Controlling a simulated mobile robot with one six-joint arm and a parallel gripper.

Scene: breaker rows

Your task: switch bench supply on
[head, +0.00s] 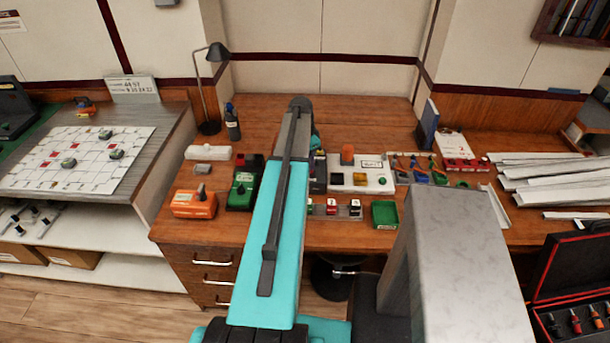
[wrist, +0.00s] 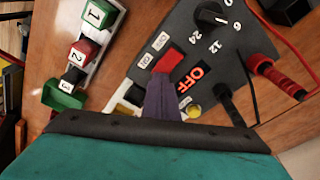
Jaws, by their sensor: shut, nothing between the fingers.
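The bench supply (wrist: 225,65) is a dark grey panel in the wrist view. It carries a red switch (wrist: 171,63), a large lit-looking red "OFF" sign (wrist: 196,76), a black dial (wrist: 211,15) marked 0, 6, 12 and 24, and a small yellow round part (wrist: 194,111). My gripper (wrist: 162,79) is shut and empty, its fingertips over or just beside the lower left end of the red switch. I cannot tell whether they touch it. In the head view my turquoise arm hides the gripper and most of the supply.
A red plug (wrist: 275,75) and a black plug (wrist: 229,103) with cables stand on the supply's right. Numbered blocks (wrist: 85,48) sit in a rack on the left. In the head view an orange device (head: 194,204) and a green tray (head: 385,214) stand on the wooden bench (head: 272,114).

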